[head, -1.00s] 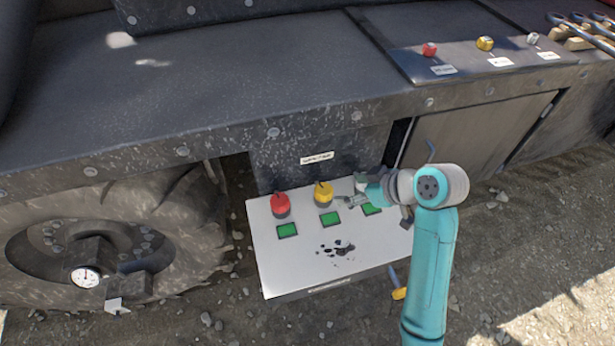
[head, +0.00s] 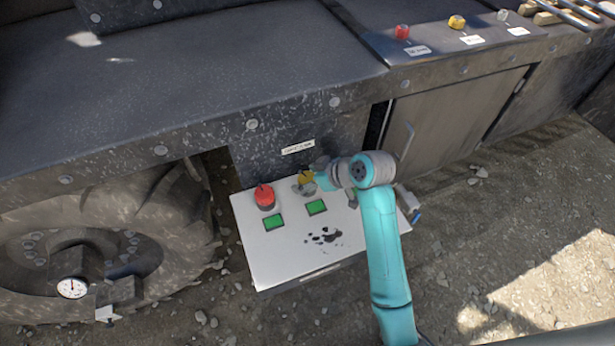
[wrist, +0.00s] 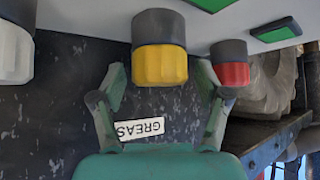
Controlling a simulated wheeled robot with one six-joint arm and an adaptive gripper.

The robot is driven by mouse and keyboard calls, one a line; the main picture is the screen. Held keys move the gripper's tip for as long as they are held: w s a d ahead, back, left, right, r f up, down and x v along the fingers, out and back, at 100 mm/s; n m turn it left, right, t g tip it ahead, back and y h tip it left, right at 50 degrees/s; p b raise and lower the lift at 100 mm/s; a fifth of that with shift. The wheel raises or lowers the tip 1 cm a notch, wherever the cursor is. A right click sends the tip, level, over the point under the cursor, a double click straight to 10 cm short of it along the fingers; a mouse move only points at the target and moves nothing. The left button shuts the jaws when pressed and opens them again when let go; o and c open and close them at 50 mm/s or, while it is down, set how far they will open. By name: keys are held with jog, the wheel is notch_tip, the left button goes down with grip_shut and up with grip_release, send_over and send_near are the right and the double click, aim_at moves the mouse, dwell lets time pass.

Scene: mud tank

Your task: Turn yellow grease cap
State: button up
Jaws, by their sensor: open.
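The yellow grease cap (head: 306,177) stands on the white panel, just right of the red cap (head: 265,196), and is partly hidden by my gripper (head: 318,174). In the wrist view, which looks inverted, the yellow cap (wrist: 160,65) has a dark collar and sits between the fingers of my open gripper (wrist: 162,88). One finger is on each side of it, with gaps showing. I cannot tell how deep the fingers reach along the cap. A "GREAS" label (wrist: 140,128) lies beyond the cap on the dark wall.
The red cap (wrist: 230,64) is close beside one finger; a white cap (wrist: 14,52) is farther off on the other side. Green squares (head: 316,207) and black stains mark the white panel (head: 275,262). A dark machine ledge (head: 200,85) overhangs behind, with a wheel (head: 75,260) at left.

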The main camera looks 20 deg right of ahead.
jog(key=c, duration=1.2)
jog(key=shift+o, duration=0.2)
jog(key=shift+m+t+h, duration=0.4)
jog(key=shift+m+h, duration=0.3)
jog(key=shift+m, duration=0.4)
jog(key=o, duration=1.2)
jog(key=shift+c, duration=0.2)
jog(key=v, duration=1.2)
